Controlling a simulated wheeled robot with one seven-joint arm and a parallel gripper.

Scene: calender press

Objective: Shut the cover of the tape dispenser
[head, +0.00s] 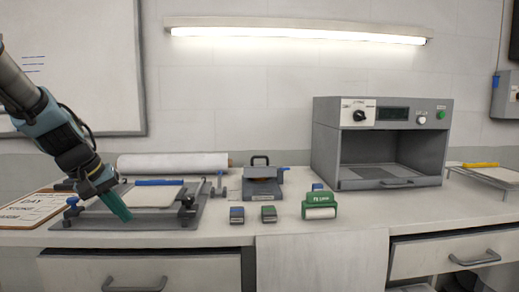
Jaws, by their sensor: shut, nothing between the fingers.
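My gripper (115,204) is at the left of the head view, with its teal fingers shut and empty. It points down over the flat grey press frame. A small green unit (316,199) with pale lettering and a white roll-like front (320,213) stands right of centre on the bench. It may be the tape dispenser, but I cannot tell for sure, nor how its cover stands. A grey device (262,191) with a dark upright handle stands left of it and could also be the dispenser. My gripper is well left of both and touches neither.
Two small blocks (237,214) (268,214) sit near the bench's front edge. A white roll (172,164) lies behind the press frame (93,217). A grey oven-like box (423,157) stands at the back right. A clipboard (28,211) lies far left. The front right of the bench is clear.

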